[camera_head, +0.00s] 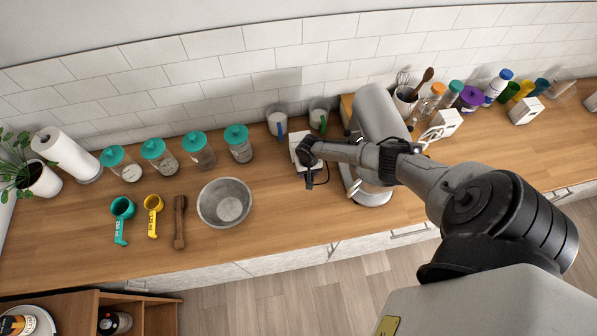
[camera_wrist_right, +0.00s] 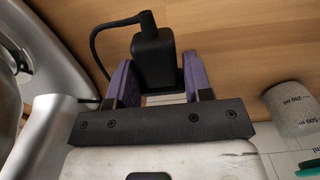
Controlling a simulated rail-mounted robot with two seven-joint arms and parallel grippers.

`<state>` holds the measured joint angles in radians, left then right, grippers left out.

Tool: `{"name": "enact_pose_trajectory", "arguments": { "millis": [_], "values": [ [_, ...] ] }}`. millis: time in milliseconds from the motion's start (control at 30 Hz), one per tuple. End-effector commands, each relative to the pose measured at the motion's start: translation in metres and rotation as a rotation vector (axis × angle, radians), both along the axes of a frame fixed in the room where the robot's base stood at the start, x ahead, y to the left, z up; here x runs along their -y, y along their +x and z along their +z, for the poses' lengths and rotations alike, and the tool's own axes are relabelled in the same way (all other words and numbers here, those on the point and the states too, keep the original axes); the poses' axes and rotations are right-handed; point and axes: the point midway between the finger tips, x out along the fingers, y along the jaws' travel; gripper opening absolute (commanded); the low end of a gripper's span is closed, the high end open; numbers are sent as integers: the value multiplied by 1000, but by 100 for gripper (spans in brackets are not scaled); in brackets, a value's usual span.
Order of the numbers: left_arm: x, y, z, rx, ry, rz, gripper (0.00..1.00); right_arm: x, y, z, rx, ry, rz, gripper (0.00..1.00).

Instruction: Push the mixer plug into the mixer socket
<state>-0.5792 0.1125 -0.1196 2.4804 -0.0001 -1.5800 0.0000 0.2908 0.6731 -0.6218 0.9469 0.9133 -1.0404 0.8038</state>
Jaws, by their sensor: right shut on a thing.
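My right gripper (camera_wrist_right: 153,82) is shut on the black mixer plug (camera_wrist_right: 153,58), with one purple finger on each side of it. A black cable runs from the plug's top and curves down to the left. In the head view, my right gripper (camera_head: 309,152) is over the white socket box (camera_head: 296,140), just left of the grey stand mixer (camera_head: 374,112). The gripper and wrist cover much of the box and plug there. A white surface shows between the fingers in the wrist view. I cannot tell whether the plug's prongs are in the socket. My left gripper is not in view.
Two measuring cups, one with a blue handle (camera_head: 277,122) and one with a green handle (camera_head: 319,117), stand behind the box. A metal bowl (camera_head: 224,203) sits to the left. The mixer is close on the right. The counter in front of the box is clear.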

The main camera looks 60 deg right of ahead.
Motion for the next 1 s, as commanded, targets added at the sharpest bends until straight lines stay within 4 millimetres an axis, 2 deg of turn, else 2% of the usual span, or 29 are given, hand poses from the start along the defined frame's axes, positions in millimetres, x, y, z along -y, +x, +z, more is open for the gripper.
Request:
{"name": "enact_pose_trajectory", "arguments": {
  "millis": [433,1000],
  "values": [
    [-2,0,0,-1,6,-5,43,0,-1,0,0,1,-4,22],
    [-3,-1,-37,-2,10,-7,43,31,29,-3,2,-1,-4,22]
  ]
}}
